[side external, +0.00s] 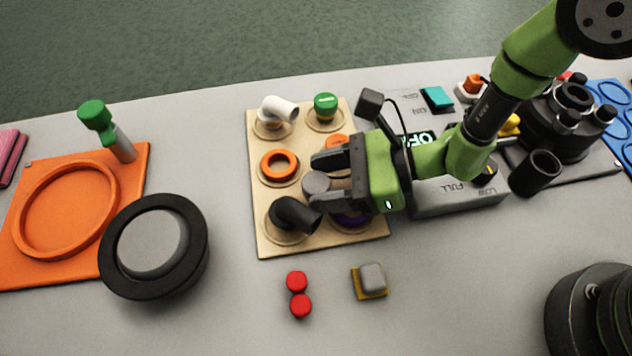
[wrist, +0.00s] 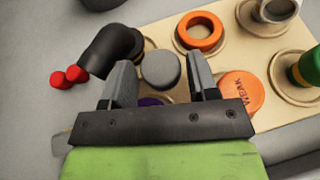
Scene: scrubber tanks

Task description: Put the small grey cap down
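The small grey cap (side external: 316,183) is a short round disc, and it also shows in the wrist view (wrist: 160,68). My gripper (side external: 322,180) is over the tan board (side external: 262,243), with one finger on each side of the cap. In the wrist view the cap is between the fingertips, with at most narrow gaps beside it. I cannot tell whether the fingers touch it, or whether it is held above the board or rests on it. It appears in the middle among the board's round seats.
Near the cap are a black elbow (side external: 296,216), an orange ring (side external: 279,165), an orange cap marked WEAK (wrist: 242,92) and a purple part (wrist: 150,101), mostly hidden. A grey control box (side external: 460,201) stands right of the board.

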